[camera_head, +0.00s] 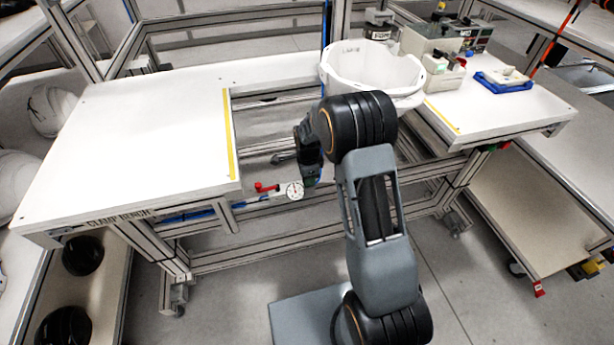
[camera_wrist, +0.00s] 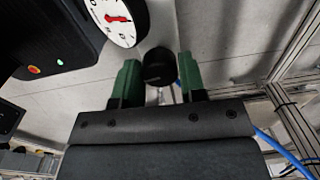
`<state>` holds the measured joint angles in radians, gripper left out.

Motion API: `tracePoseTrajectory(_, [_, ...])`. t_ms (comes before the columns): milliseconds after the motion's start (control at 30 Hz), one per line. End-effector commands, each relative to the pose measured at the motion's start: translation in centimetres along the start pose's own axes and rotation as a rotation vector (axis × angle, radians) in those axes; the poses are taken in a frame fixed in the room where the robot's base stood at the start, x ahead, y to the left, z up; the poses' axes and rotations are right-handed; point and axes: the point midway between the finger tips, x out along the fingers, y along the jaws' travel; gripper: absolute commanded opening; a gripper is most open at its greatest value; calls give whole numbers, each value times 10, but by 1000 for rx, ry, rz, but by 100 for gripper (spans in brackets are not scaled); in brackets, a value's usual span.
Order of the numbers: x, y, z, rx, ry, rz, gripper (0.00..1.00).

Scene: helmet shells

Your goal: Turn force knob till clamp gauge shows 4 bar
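The clamp gauge (camera_head: 294,190) is a small round white dial below the bench gap, beside a red lever (camera_head: 265,187). In the wrist view the gauge (camera_wrist: 116,20) is cut by the top edge; its red needle shows, but I cannot read its value surely. The force knob (camera_wrist: 158,66) is black and round, just right of and below the gauge. My gripper (camera_wrist: 158,72) has its two green fingers on either side of the knob, close to it; I cannot tell whether they touch it. In the head view my gripper (camera_head: 313,178) is mostly hidden by my arm.
A white bench top (camera_head: 140,130) with a yellow strip lies left of the gauge. A white bin (camera_head: 372,68) stands behind my arm. A dark box (camera_wrist: 45,40) with a red and a green light is close by in the wrist view.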

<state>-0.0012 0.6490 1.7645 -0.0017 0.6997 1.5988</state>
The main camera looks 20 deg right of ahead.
Motion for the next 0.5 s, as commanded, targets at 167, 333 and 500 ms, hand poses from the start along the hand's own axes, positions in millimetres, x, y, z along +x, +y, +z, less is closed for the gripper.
tracePoseTrajectory(167, [0,0,0,0,0,0,56])
tracePoseTrajectory(333, [0,0,0,0,0,1,61])
tracePoseTrajectory(500, [-3,0,0,0,0,0,61])
